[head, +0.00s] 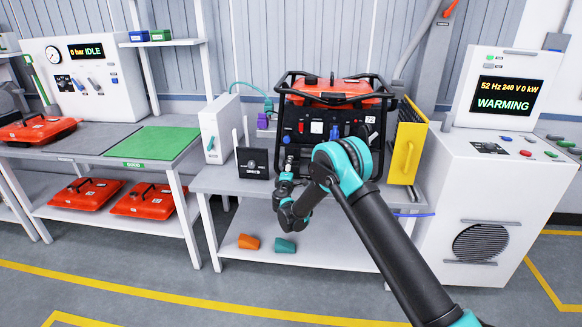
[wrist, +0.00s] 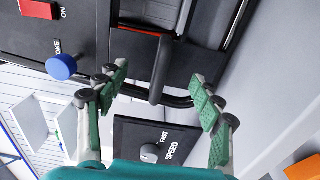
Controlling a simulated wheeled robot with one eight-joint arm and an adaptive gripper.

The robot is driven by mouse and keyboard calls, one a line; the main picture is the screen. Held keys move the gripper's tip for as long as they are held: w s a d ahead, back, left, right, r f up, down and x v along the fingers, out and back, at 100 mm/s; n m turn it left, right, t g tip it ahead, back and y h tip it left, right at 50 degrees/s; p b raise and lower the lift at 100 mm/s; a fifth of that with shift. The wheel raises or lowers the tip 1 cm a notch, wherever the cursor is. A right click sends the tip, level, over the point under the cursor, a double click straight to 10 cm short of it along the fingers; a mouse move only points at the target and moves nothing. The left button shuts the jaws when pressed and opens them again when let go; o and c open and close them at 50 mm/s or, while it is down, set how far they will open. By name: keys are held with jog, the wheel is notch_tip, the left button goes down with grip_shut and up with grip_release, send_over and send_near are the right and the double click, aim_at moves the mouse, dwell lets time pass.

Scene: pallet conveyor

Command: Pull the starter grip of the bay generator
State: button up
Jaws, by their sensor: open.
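The bay generator (head: 336,94), red with a black frame, stands on the grey bench with its control panel facing me. My gripper (head: 288,160) is in front of the panel's lower left part. In the wrist view my gripper (wrist: 160,92) is open and empty, with green pads apart. A black bar-like part (wrist: 158,70), which may be the starter grip, shows between and beyond the fingers; I cannot tell if they are level with it. A blue knob (wrist: 61,66) marked as choke and a red switch (wrist: 38,9) are on the panel.
A black speed plate (wrist: 150,142) with a knob lies beyond the fingers; it also stands left of my gripper in the head view (head: 252,163). A yellow panel (head: 407,145) is right of the generator. The console display (head: 505,92) reads WARMING. Small orange and teal pieces lie on the lower shelf.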

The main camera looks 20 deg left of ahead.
jog(key=shift+o, duration=0.5)
jog(key=v, duration=1)
jog(key=shift+d, duration=0.1)
dwell(0.4)
